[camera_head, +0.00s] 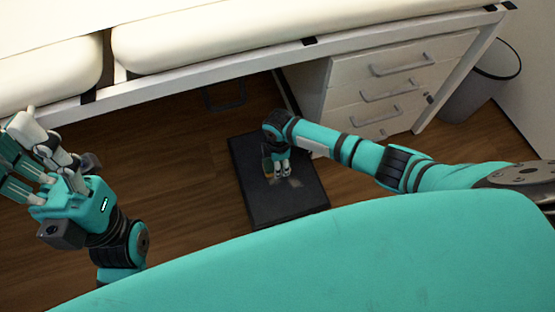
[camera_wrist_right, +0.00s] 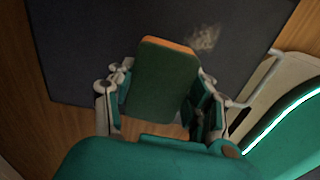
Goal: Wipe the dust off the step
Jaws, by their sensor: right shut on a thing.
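The step (camera_head: 250,200) is a dark, low, flat platform on the wooden floor, also filling the top of the right wrist view (camera_wrist_right: 90,40). A pale dust patch (camera_wrist_right: 205,38) lies on it, just beyond the upper right corner of a sponge (camera_wrist_right: 165,80). The sponge has a dark green face and an orange edge. My right gripper (camera_head: 279,170) is over the step, shut on the sponge between its fingers; whether the sponge touches the step cannot be told. My left gripper (camera_head: 30,160) is open and empty at the left, away from the step.
A cream padded bench (camera_head: 220,35) on a white frame runs across the back. A white drawer unit (camera_head: 375,90) stands under it, right of the step. A grey bin (camera_head: 480,85) is at the far right. The floor (camera_head: 185,190) left of the step is clear.

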